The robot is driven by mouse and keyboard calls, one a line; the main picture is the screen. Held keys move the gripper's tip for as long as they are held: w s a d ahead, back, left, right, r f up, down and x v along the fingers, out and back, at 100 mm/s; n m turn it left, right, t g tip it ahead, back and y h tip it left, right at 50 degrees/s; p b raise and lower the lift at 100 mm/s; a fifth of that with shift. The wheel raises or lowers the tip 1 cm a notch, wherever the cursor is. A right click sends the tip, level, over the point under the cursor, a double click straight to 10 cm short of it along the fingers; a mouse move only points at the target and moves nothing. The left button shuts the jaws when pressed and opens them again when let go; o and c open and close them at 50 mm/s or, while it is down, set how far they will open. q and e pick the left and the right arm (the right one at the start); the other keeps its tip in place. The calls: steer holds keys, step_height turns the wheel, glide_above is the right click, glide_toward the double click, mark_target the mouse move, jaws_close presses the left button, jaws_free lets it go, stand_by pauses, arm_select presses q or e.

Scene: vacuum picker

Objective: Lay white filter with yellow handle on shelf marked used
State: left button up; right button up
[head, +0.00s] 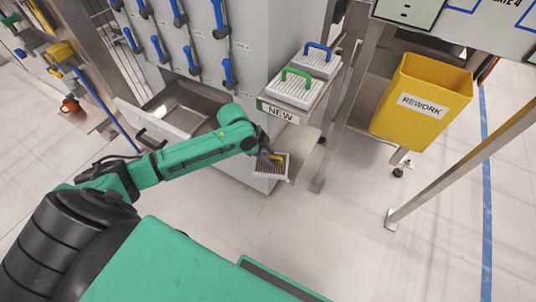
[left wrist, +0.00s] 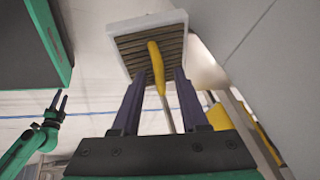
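The white filter with the yellow handle (head: 271,166) is below the shelf marked NEW, beside the cabinet; its pleats look grey-brown. In the left wrist view the filter (left wrist: 150,45) lies just beyond my left fingertips. My left gripper (head: 268,157) is at the filter. In the left wrist view its fingers (left wrist: 158,75) stand apart on either side of the yellow handle (left wrist: 156,65), with a gap at each side. What bears the filter is not clear. My right gripper (left wrist: 60,98) shows small in the left wrist view, its two prongs apart and empty. No label reading used shows.
The NEW shelf (head: 278,112) holds a green-handled filter (head: 298,88) and a blue-handled filter (head: 318,60). A yellow REWORK bin (head: 420,102) stands at right. An open drawer (head: 185,105) lies behind my left arm. Rack posts stand right of the filter; the floor in front is clear.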

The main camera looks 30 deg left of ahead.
arm_select(q)
steer(key=shift+a+r, duration=0.1)
steer(key=shift+r, duration=0.25)
steer(key=p+v, duration=0.3)
steer(key=v, duration=0.8)
steer(key=shift+s+r, duration=0.15)
steer(key=shift+r, duration=0.05)
arm_select(e)
steer(key=s, duration=0.2)
steer(key=s+d, duration=0.1)
steer(key=s, duration=0.2)
steer(key=shift+s+r, duration=0.2)
steer(key=shift+s, duration=0.05)
